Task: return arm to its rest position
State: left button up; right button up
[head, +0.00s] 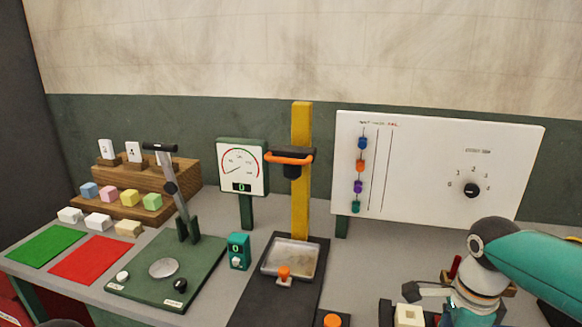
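My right arm, teal with a pale grey wrist joint, comes in from the right edge. Its gripper (424,291) is low in the picture near the bottom right, partly cut off by the lower edge and overlapped by the wrist. A cream block (408,315) shows at the bottom edge just below the dark finger parts; I cannot tell whether the gripper touches it. The finger opening is not clear. My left gripper does not show in this view.
A lever press (163,266) on a green base and a yellow-column press (301,190) stand on the grey table. Behind are a gauge (241,167) and white board (430,170). Foam blocks (98,221), green mat (45,244) and red mat (95,261) lie left.

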jog(key=s+a+f+n+g+y, duration=0.1)
jog(key=s+a+f+g, duration=0.15)
jog(key=f, duration=0.65)
jog(key=s+a+f+g, duration=0.2)
jog(key=s+f, duration=0.2)
jog(key=f, duration=0.5)
jog(key=s+a+f+n+t+y, duration=0.1)
jog(key=s+a+f+n+y, duration=0.1)
jog(key=s+a+f+n, duration=0.55)
jog(key=s+a+f+n+t+y, duration=0.1)
jog(key=s+a+f+n, duration=0.35)
jog(key=f, duration=0.55)
jog(key=w+n+t, duration=0.1)
jog(key=n, duration=0.1)
jog(key=w+d+n+t, duration=0.1)
jog(key=w, duration=0.1)
jog(key=w+f+n+t, duration=0.1)
jog(key=n, duration=0.1)
jog(key=shift+w+d+n, duration=0.25)
jog(key=shift+w+n, duration=0.05)
jog(key=shift+w, duration=0.1)
